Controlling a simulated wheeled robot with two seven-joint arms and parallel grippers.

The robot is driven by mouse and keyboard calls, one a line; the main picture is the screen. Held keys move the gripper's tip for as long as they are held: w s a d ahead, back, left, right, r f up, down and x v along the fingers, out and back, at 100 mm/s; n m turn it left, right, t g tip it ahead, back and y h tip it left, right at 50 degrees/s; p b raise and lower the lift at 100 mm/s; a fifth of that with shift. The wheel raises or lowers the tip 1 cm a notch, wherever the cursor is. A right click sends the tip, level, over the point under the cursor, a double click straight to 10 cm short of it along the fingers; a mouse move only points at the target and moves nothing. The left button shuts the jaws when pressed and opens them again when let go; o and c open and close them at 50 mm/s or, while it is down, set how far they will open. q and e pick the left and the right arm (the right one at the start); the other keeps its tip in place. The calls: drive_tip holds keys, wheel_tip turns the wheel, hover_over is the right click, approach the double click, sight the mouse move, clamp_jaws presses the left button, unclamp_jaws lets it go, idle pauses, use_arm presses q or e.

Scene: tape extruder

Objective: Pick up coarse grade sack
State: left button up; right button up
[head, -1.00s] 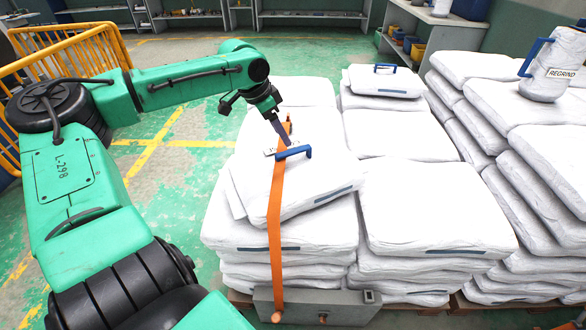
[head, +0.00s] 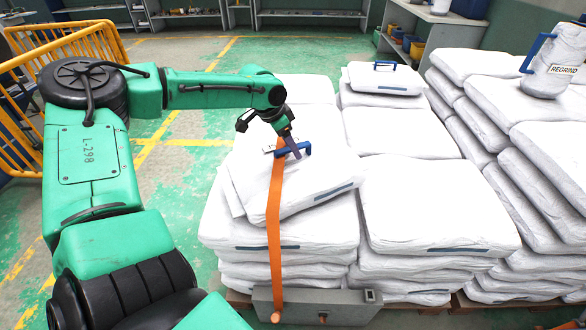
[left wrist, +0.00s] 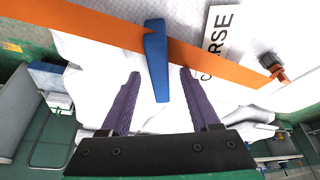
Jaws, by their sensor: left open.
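The coarse grade sack (head: 315,176) is white and lies tilted on top of the left front stack. Its label, partly reading "COARSE" (left wrist: 219,40), shows in the left wrist view. A blue handle (head: 283,149) stands on its top; it also shows in the left wrist view (left wrist: 156,65). An orange strap (head: 274,220) runs over the sack and down the front. My left gripper (head: 296,153) is open at the handle. In the left wrist view its purple fingers (left wrist: 160,78) are apart, with the handle's lower end between them. Contact cannot be told. My right gripper is out of view.
More white sacks (head: 435,205) are stacked to the right, one with a blue handle at the back. A sack marked "REGRIND" (head: 550,70) stands upper right. A grey box (head: 345,306) sits at the stack's front. Yellow railing (head: 75,52) stands left; the green floor is clear beyond.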

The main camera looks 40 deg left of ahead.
use_arm(q)
drive_tip(key=shift+f, duration=0.15)
clamp_jaws()
idle(1.4)
drive_tip(key=shift+w+r, duration=0.1)
drive_tip(key=shift+r, duration=0.15)
